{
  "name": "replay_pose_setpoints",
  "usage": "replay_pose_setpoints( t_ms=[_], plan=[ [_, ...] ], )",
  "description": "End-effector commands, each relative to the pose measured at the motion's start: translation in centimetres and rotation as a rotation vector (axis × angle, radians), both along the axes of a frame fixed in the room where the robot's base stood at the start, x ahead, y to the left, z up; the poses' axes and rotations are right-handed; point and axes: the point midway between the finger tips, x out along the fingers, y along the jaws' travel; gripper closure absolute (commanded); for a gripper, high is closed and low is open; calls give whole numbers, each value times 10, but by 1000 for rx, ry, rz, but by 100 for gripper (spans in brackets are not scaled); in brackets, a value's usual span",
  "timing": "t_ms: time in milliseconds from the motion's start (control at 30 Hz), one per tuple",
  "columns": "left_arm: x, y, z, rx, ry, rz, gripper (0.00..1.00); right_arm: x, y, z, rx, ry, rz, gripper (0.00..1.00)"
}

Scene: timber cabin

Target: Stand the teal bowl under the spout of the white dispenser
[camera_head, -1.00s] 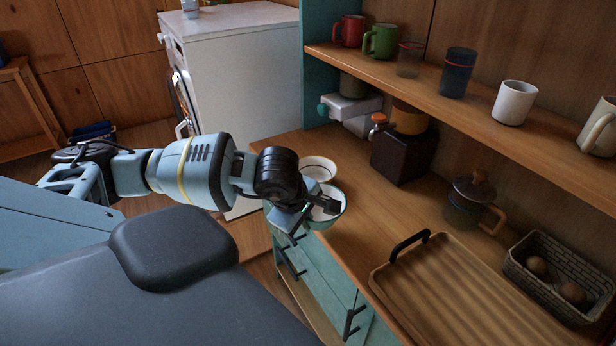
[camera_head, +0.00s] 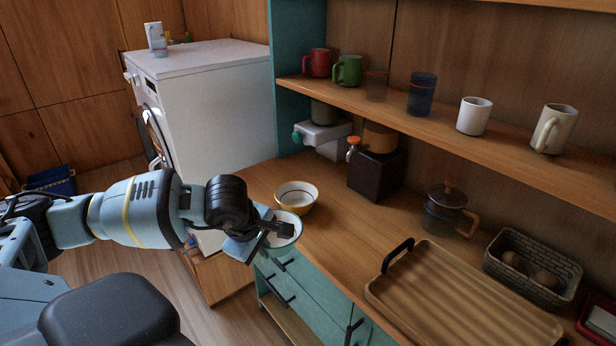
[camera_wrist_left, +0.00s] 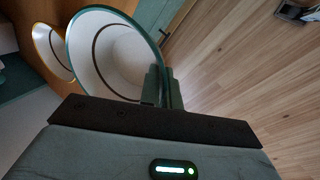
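The teal bowl (camera_head: 291,240), white inside with a teal rim, is at the counter's front edge in the head view. My left gripper (camera_head: 282,229) is shut on its rim. The left wrist view shows the fingers (camera_wrist_left: 163,88) pinching the rim of the bowl (camera_wrist_left: 112,60), beside the floor. Whether the bowl touches the counter is unclear. The white dispenser (camera_head: 322,134), with a teal knob at its left, is at the back of the counter, below the shelf. Its spout is hard to make out. My right gripper is out of view.
A yellow-rimmed bowl (camera_head: 297,197) stands just behind the teal bowl. A dark box (camera_head: 373,176) stands right of the dispenser. A glass pot (camera_head: 446,214), a wooden tray (camera_head: 455,300) and a basket (camera_head: 532,270) fill the right. Mugs line the shelf (camera_head: 440,126) above.

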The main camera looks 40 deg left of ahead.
Motion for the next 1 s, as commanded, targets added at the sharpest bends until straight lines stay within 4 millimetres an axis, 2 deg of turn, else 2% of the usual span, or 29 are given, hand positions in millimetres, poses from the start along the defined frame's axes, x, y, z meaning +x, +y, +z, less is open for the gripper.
replay_pose_setpoints(
  t_ms=[233, 367, 767, 1000],
  plan=[
    [0, -1, 1, 0, -2, -10, 100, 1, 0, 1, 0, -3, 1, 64],
    [-2, -11, 1, -1, -1, -94, 100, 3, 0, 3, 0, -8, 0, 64],
    [-20, -81, 12, -5, -7, -728, 100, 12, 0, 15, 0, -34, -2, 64],
    [-34, -122, 24, -4, -10, -1144, 100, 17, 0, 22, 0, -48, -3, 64]
  ],
)
